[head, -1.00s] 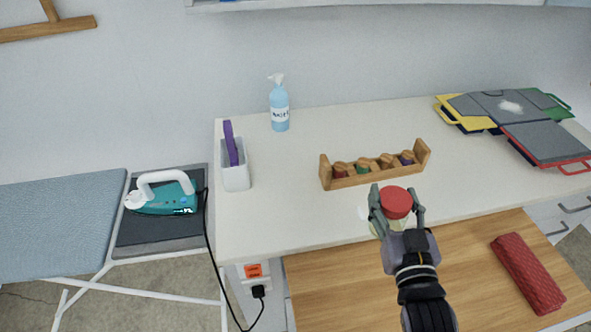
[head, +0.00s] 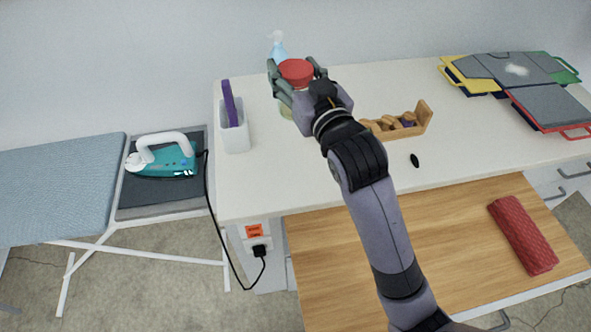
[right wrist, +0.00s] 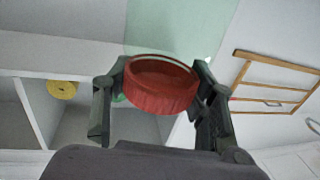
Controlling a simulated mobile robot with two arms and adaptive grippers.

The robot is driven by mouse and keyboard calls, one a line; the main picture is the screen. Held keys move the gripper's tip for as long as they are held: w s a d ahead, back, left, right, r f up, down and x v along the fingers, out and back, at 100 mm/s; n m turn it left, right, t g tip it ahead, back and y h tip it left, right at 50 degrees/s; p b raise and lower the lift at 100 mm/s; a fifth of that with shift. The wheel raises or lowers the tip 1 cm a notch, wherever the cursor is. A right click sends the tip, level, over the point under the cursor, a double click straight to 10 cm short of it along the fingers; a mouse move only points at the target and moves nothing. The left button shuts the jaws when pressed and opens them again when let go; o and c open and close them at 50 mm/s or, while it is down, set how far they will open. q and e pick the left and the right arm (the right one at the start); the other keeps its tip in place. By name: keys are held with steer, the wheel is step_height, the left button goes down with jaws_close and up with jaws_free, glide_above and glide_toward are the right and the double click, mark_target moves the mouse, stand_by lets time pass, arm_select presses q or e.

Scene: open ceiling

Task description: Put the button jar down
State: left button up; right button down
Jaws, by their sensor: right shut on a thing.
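The button jar (head: 296,72) has a red lid, and a little of its pale body shows below. My right gripper (head: 298,78) is shut on it at the back left of the white table (head: 290,185), in front of the blue bottle. In the right wrist view the red lid of the jar (right wrist: 160,88) sits between the two dark fingers of the gripper (right wrist: 160,100). The jar's base is mostly hidden, so I cannot tell whether it touches the table. My left gripper is not in view.
A white holder (head: 235,135) with a purple item stands left of the jar. The blue bottle (head: 278,48) is behind it. A wooden spool rack (head: 422,118) is partly hidden by my arm. A small black object (head: 414,160) lies right of my arm. The table's front left is clear.

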step_height(320, 180, down, 20)
steer(key=shift+r+p, duration=0.2)
steer(key=shift+p, duration=0.5)
steer(key=shift+f, duration=0.2)
steer(key=c, duration=0.7)
jaws_free()
